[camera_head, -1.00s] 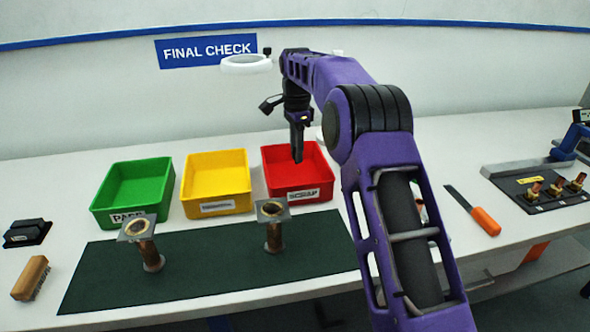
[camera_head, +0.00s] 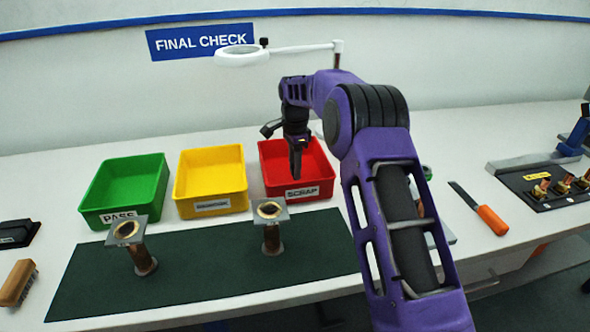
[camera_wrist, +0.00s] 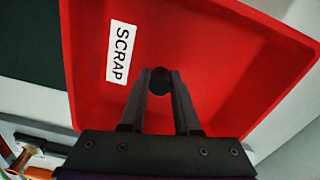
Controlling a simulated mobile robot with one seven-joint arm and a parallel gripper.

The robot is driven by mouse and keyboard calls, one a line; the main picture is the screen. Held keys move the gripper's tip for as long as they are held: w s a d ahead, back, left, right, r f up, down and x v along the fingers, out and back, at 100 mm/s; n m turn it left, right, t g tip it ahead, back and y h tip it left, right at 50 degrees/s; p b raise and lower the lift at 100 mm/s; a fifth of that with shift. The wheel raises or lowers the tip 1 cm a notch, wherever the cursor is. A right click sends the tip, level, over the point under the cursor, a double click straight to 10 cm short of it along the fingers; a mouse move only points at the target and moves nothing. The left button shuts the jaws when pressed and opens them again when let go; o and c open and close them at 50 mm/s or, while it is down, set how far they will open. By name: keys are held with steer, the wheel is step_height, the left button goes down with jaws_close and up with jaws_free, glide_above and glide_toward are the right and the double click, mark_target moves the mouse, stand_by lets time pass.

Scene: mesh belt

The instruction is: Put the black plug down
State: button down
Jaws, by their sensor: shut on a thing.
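My gripper (camera_head: 296,174) points down over the red bin (camera_head: 330,172), whose front label reads SCRAP. In the wrist view my gripper (camera_wrist: 160,80) is shut on the black plug (camera_wrist: 160,84), a small dark round piece between the fingertips. The red bin (camera_wrist: 225,50) fills most of that view behind it, and its floor looks empty. In the head view I cannot make out the plug against the dark fingers.
A yellow bin (camera_head: 211,206) and a green bin (camera_head: 100,218) stand left of the red one. Two flanged copper-coloured posts (camera_head: 143,262) stand on the dark green mat (camera_head: 210,282). A white magnifier arm (camera_head: 295,48) is behind. An orange-handled tool (camera_head: 492,220) lies right.

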steer(key=shift+f, duration=0.25)
steer(key=shift+f, duration=0.1)
steer(key=shift+f, duration=0.1)
steer(key=c, duration=0.6)
jaws_free()
step_height(320, 180, up, 12)
steer(key=shift+r+p, duration=0.25)
steer(key=shift+p, duration=0.4)
